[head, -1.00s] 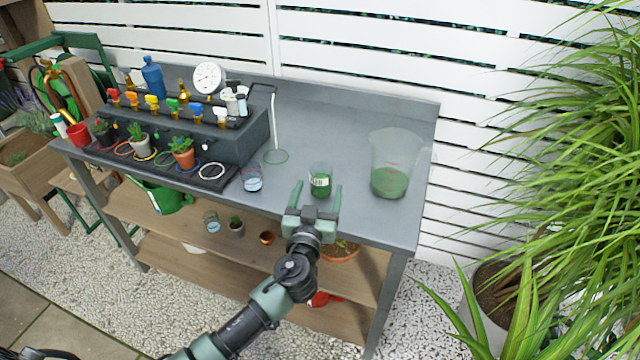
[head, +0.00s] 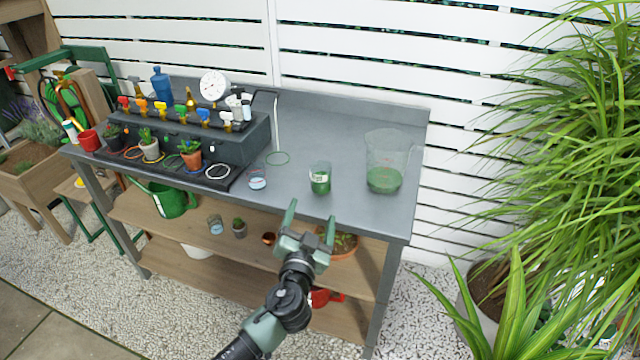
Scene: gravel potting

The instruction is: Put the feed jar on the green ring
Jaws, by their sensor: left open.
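The feed jar appears to be the clear glass jar with green contents and a pale label (head: 320,183). It stands upright on the grey bench, near the front edge. A thin green ring (head: 278,152) lies flat on the bench, behind and left of the jar, with nothing on it. The jar is apart from this ring. My right gripper is not in view.
A large beaker with green liquid (head: 384,180) stands right of the jar. The bench behind the jar is clear.

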